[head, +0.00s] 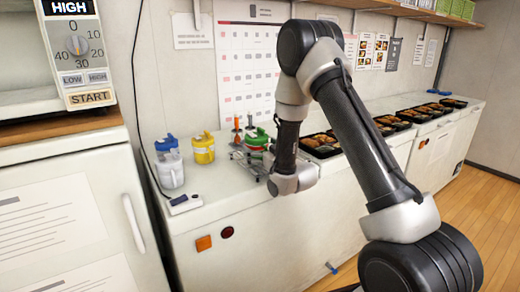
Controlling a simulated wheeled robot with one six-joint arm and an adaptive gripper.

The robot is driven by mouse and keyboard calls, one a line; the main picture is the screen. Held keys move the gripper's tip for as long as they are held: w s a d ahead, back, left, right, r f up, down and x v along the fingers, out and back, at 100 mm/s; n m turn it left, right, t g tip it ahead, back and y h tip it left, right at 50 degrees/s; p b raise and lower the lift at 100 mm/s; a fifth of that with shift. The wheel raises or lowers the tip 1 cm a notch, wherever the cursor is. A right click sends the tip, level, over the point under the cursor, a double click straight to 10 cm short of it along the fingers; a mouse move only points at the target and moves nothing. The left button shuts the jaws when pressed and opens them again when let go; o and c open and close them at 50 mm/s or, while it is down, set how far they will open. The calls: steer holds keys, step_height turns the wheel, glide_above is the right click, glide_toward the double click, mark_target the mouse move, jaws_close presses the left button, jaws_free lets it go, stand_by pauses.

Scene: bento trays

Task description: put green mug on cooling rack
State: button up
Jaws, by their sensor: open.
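The green mug (257,138) stands on the white counter at the back, just left of my arm's lower link. Its lower part is hidden behind metal wires. These wires, seemingly the cooling rack (239,156), show in front of the mug and to its left. I cannot tell whether the mug rests on the rack or behind it. My gripper (270,178) is low at the end of my arm, close to the wires and in front of the mug. It is open, but its fingers are small and mostly hidden by my wrist. I see nothing held in it.
Orange-topped bottles (237,124) are behind. Several bento trays (436,108) line the counter at right. A dark cable (134,90) hangs at left.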

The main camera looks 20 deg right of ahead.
steer(key=shift+s+f, duration=0.15)
steer(key=shift+f, duration=0.4)
steer(key=shift+r, duration=0.3)
steer(key=shift+s+d+r, duration=0.1)
steer(key=shift+s, duration=0.15)
steer(key=v, duration=0.6)
steer(key=shift+s+d+r, duration=0.1)
steer(key=shift+s+r, duration=0.15)
steer(key=shift+r, duration=0.1)
steer(key=s+d+r+m+g+h, duration=0.2)
steer(key=s+d+r+g+h, duration=0.2)
steer(key=s+d+r+g, duration=0.5)
steer(key=s+d+r+m+g, duration=0.1)
steer(key=s+r+g, duration=0.1)
steer(key=s, duration=1.2)
steer(key=s+d+r+m+g+h, duration=0.1)
steer(key=s+r, duration=0.3)
steer(key=s, duration=0.9)
steer(key=shift+s+d+g+h, duration=0.3)
steer(key=shift+s+g, duration=0.1)
steer(key=shift+g, duration=0.2)
